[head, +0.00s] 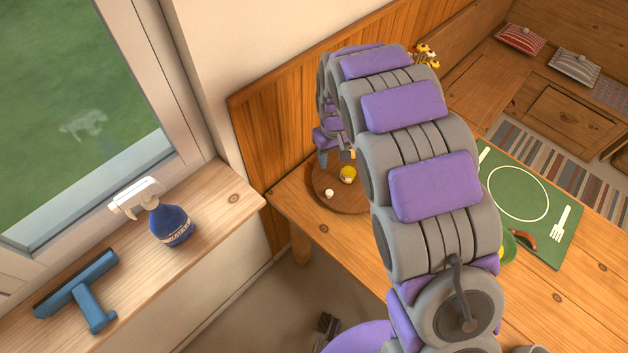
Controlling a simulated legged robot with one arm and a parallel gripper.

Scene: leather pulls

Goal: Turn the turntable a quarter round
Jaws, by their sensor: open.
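The turntable (326,201) is a round, dark wooden disc on the table near the wooden wall panel. A small yellow pot or jar (348,175) and a small white piece (329,194) stand on it. My arm arches over the table and hides the turntable's right part. My gripper (342,156) hangs at the arm's far end, over the turntable's back part. It is open, small in the picture and partly hidden by my own arm. I cannot tell whether it touches the turntable.
A green placemat (546,232) with a plate outline and a white fork lies on the table (575,300) right of my arm. A blue spray bottle (171,224) and a blue squeegee (82,290) are on the windowsill (225,200). Yellow flowers (427,54) show behind my arm.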

